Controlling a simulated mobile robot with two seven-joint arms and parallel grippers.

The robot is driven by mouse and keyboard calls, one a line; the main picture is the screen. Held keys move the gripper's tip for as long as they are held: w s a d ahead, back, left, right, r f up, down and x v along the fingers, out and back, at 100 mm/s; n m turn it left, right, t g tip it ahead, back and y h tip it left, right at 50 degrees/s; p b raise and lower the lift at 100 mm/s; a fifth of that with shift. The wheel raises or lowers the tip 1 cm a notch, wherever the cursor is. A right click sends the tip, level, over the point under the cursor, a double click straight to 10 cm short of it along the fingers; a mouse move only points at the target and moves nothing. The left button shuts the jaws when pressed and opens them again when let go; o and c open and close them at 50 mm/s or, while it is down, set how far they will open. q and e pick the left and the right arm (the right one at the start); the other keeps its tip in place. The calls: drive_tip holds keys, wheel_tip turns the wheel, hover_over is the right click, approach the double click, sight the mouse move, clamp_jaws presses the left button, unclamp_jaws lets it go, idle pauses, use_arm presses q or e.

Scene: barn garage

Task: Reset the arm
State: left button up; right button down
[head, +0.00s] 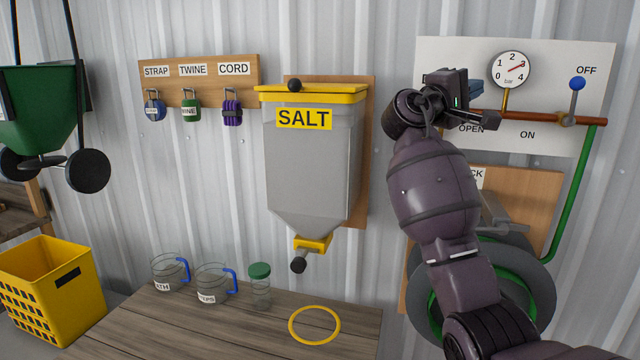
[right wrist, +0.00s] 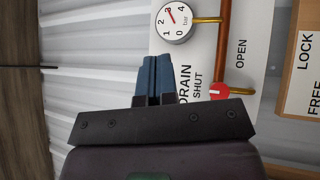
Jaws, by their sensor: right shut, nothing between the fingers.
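My right arm rises from the lower right of the head view and reaches up in front of the white valve panel (head: 440,55). My right gripper (head: 476,88) is held at the left part of this panel, its blue fingers partly hidden behind the wrist. In the right wrist view the two blue fingers (right wrist: 157,68) lie together with nothing between them. Beside them are the DRAIN and SHUT lettering and a red valve knob (right wrist: 218,91); the fingers look apart from it. My left gripper is not in view.
A pressure gauge (head: 509,69), a copper pipe (head: 540,117) and a blue-knobbed lever (head: 577,84) are on the panel. The salt hopper (head: 310,150) hangs left of my arm. Jugs, a green-lidded jar (head: 260,285) and a yellow ring (head: 314,325) are on the bench below.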

drive_tip(key=w+a+f+n+t+y, duration=0.1)
drive_tip(key=w+a+f+t+y, duration=0.2)
drive_tip(key=a+f+t+y, duration=0.5)
drive_tip(key=s+d+f+t+y, duration=0.1)
drive_tip(key=s+f+y, duration=0.3)
drive_tip(key=f, duration=0.6)
drive_tip(key=s+d+f+t+y, duration=0.1)
drive_tip(key=f+y, duration=0.5)
drive_tip(key=f, duration=0.3)
drive_tip(key=s+d+f+m+g, duration=0.1)
drive_tip(key=s+d+f+g, duration=0.1)
drive_tip(key=s+f, duration=1)
drive_tip(key=s+d+f+m+g, duration=0.2)
drive_tip(key=s+f+g, duration=0.1)
drive_tip(key=s+f, duration=1)
drive_tip(key=s+d+f+m+g+b, duration=0.1)
drive_tip(key=s+d+f+m+g, duration=0.1)
drive_tip(key=s+f, duration=1)
drive_tip(key=shift+s+f+g+y, duration=0.15)
drive_tip(key=shift+f+g+y, duration=0.15)
drive_tip(key=shift+f+g, duration=0.55)
drive_tip(key=shift+d+f, duration=0.1)
